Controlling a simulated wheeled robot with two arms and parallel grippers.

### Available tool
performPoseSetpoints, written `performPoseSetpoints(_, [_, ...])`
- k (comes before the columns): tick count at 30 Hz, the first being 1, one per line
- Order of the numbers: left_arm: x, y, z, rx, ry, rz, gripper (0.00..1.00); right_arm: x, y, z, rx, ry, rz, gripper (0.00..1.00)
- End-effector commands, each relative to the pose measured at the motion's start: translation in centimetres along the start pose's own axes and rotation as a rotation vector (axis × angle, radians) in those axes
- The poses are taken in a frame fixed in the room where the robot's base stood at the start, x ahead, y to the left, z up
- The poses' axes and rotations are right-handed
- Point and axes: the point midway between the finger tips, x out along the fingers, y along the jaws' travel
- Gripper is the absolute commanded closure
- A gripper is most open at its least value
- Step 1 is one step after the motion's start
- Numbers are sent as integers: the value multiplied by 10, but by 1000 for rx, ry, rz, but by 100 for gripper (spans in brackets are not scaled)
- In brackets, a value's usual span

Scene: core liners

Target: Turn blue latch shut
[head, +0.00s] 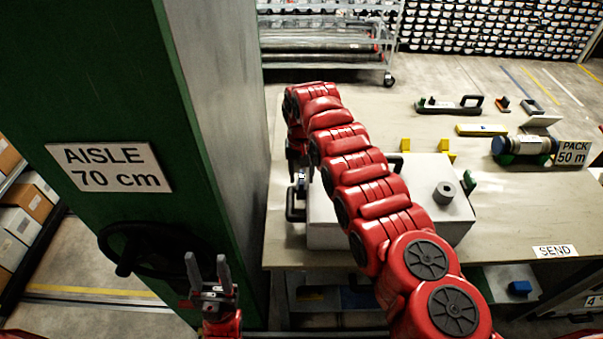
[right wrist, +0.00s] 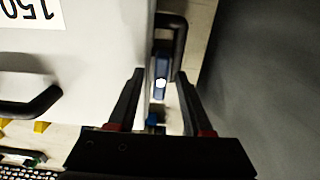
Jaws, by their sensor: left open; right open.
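The blue latch (right wrist: 162,65) shows in the right wrist view on the end wall of the grey case (right wrist: 100,60), beside a black handle (right wrist: 178,35). It has a bright white round spot. My right gripper (right wrist: 160,74) is open, with one finger on each side of the latch in that view; I cannot tell whether either touches it. In the head view the case (head: 325,228) stands on the table, and my right arm crosses over it and hides much of it. My left gripper (head: 207,272) is open and empty, left of the table, near the green cabinet.
The green cabinet (head: 110,100) with a black handwheel (head: 125,250) stands close on the left. The wooden table (head: 380,115) also holds a blue-capped cylinder (head: 530,145), yellow blocks (head: 445,146) and a dark-handled tool (head: 445,106). A grey cylinder (head: 443,193) stands on the case.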

Motion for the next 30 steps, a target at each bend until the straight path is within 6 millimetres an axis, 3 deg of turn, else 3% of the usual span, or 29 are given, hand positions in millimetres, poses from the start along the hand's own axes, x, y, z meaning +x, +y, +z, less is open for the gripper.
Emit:
performPoseSetpoints(4, [0, 0, 0, 0, 0, 0, 50, 0, 0, 0, 0, 0, 0, 54])
performPoseSetpoints(12, [0, 0, 0, 0, 0, 0, 50, 0, 0, 0, 0, 0, 0, 100])
performPoseSetpoints(23, [-3, 0, 0, 0, 0, 0, 50, 1, 0, 0, -8, -1, 0, 100])
performPoseSetpoints(30, [-21, 1, 4, 0, 0, 0, 50, 4, 1, 0, -87, 1, 0, 100])
